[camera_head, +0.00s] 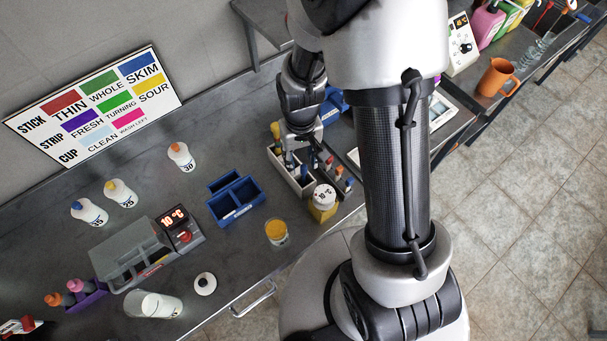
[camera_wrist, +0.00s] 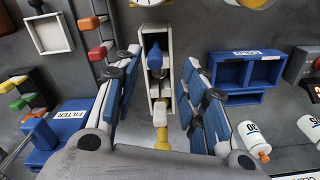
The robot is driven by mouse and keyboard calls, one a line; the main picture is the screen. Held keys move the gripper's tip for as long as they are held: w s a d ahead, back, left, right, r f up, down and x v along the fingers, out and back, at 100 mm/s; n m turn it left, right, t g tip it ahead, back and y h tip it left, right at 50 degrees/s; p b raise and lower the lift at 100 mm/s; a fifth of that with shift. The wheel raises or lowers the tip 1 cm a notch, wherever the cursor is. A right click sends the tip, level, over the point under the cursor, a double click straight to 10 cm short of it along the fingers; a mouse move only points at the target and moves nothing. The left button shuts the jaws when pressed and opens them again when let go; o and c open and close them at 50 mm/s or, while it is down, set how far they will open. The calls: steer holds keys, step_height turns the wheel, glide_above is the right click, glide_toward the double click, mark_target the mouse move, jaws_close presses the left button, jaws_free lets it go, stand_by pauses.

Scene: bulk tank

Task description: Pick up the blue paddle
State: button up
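A paddle with a blue handle (camera_wrist: 155,58) stands in a narrow white rack (camera_wrist: 168,38) in the wrist view. My gripper (camera_wrist: 160,76) is open, with its blue-padded fingers on either side of the rack and the blue handle in the gap between them. I see no contact with the handle. A yellow-handled piece (camera_wrist: 161,138) is nearer the palm in the same rack. In the head view my gripper (camera_head: 298,152) is down at the white rack (camera_head: 306,189), and the blue handle is hard to make out there, partly hidden by the gripper.
A blue divided tray (camera_head: 236,200) is left of the rack. A white-lidded jar (camera_head: 323,197) stands close in front of it. Coloured sticks (camera_head: 339,170) are just right.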

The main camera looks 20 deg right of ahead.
mark_target(304, 167)
steer(key=f, duration=0.3)
steer(key=f+b, duration=0.1)
steer(key=f, duration=0.1)
steer(key=shift+d+f, duration=0.15)
steer(key=shift+d, duration=0.15)
steer(key=shift+c, duration=0.6)
jaws_close()
